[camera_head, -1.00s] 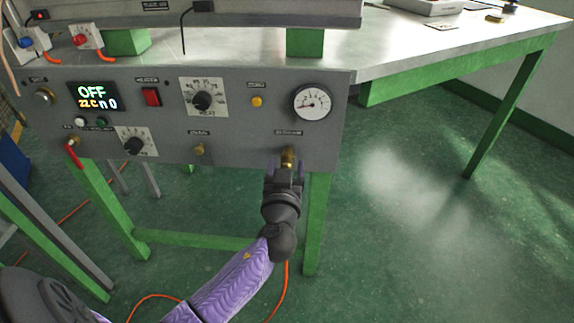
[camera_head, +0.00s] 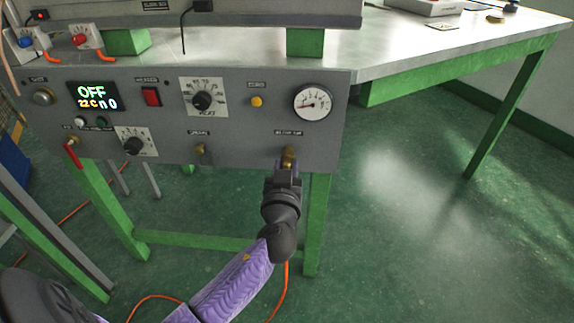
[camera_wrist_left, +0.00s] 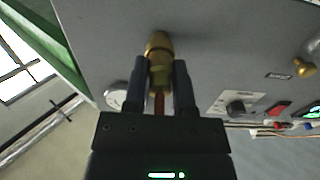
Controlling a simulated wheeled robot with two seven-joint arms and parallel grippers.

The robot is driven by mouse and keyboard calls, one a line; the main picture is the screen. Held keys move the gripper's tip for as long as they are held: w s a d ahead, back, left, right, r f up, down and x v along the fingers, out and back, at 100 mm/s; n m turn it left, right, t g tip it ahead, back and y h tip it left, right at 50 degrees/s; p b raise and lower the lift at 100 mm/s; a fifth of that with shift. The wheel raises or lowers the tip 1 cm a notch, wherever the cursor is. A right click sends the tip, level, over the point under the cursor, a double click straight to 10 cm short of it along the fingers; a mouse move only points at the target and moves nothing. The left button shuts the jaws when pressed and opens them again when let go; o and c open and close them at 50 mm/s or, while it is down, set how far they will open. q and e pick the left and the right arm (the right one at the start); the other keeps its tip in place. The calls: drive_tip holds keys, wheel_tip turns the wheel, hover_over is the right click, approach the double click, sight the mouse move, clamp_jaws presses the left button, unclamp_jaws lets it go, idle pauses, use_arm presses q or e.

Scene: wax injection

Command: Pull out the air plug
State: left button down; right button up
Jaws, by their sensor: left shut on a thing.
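The brass air plug fitting (camera_head: 288,153) sits at the lower right of the grey control panel (camera_head: 225,140), below the gauge. It also shows in the left wrist view (camera_wrist_left: 158,48), still at the panel face, with a reddish hose or stem (camera_wrist_left: 159,103) running back from it. My left gripper (camera_head: 287,168) is right at the fitting from below and in front. In the left wrist view its two dark fingers (camera_wrist_left: 161,75) lie on either side of the plug, shut on it. The exact contact is partly hidden by the fingers. My right gripper is not in view.
The panel carries a round gauge (camera_head: 312,102), dials, a red switch (camera_head: 151,97) and a display (camera_head: 93,97) reading OFF. A green table leg (camera_head: 318,225) stands just right of my arm. An orange hose (camera_head: 284,285) hangs below. Floor to the right is clear.

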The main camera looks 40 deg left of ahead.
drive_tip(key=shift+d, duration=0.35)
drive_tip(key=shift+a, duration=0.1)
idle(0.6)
use_arm(q)
drive_tip(key=shift+s+d, duration=0.35)
drive_tip(key=shift+s, duration=0.15)
drive_tip(key=v, duration=0.5)
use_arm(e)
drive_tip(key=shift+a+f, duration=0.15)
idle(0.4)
use_arm(q)
drive_tip(key=shift+w, duration=0.1)
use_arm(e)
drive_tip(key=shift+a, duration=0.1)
use_arm(q)
drive_tip(key=shift+a, duration=0.1)
